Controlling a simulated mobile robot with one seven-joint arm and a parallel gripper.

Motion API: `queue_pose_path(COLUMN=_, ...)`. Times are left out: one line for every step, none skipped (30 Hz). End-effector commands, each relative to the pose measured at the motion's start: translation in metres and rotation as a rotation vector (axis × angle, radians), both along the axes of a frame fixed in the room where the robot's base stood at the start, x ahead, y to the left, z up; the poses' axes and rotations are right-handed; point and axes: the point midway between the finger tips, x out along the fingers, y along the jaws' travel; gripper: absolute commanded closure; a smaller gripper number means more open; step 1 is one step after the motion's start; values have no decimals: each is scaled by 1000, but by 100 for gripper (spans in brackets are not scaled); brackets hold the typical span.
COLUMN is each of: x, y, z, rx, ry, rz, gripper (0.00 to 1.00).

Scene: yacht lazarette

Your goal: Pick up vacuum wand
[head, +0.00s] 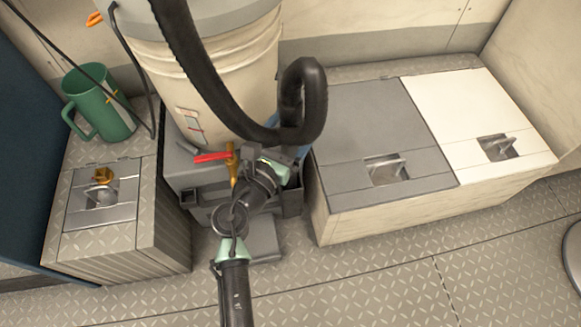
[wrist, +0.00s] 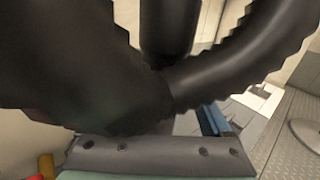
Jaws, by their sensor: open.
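A black ribbed vacuum hose (head: 304,85) loops down in front of a cream bucket-shaped vacuum body (head: 240,70). In the wrist view the hose (wrist: 70,70) fills much of the picture very close up. A smooth black upright tube (wrist: 167,30) stands behind it, possibly the wand; I cannot tell where the wand starts and ends. My gripper (head: 284,158) is at the lower end of the hose loop, low in front of the vacuum. Its grey palm edge (wrist: 160,152) shows in the wrist view. The jaws are open, but the hose hides the fingertips, so contact is unclear.
A grey caddy (head: 182,173) with red-handled and yellow tools (head: 232,165) sits beside my arm. A green mug (head: 102,108) stands on the left locker. Grey (head: 365,120) and white (head: 462,105) latched hatches lie right. The diamond-plate floor (head: 390,270) is clear at front right.

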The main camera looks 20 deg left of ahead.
Motion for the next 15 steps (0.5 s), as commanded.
queue_pose_path(x=7, y=-1, z=-2, rx=2, ry=-1, rz=-2, gripper=16)
queue_pose_path(x=9, y=-1, z=-1, rx=2, ry=-1, rz=-2, gripper=16)
queue_pose_path(x=11, y=-1, z=-1, rx=0, ry=-1, rz=-1, gripper=16)
queue_pose_path(x=12, y=-1, z=-1, rx=0, ry=0, rz=-1, gripper=16)
queue_pose_path(x=13, y=-1, z=0, rx=0, ry=0, rz=-1, gripper=16)
queue_pose_path(x=13, y=-1, z=0, rx=0, ry=0, rz=0, gripper=16)
queue_pose_path(x=13, y=-1, z=0, rx=0, ry=0, rz=0, gripper=16)
queue_pose_path(x=13, y=-1, z=0, rx=0, ry=0, rz=0, gripper=16)
queue_pose_path(x=13, y=-1, z=1, rx=0, ry=0, rz=0, gripper=16)
queue_pose_path(x=13, y=-1, z=1, rx=0, ry=0, rz=0, gripper=16)
queue_pose_path(x=13, y=-1, z=1, rx=0, ry=0, rz=0, gripper=18)
queue_pose_path(x=13, y=-1, z=1, rx=0, ry=0, rz=0, gripper=25)
queue_pose_path(x=13, y=-1, z=1, rx=0, ry=0, rz=0, gripper=30)
queue_pose_path(x=13, y=-1, z=1, rx=0, ry=0, rz=0, gripper=36)
queue_pose_path(x=13, y=-1, z=1, rx=0, ry=0, rz=0, gripper=43)
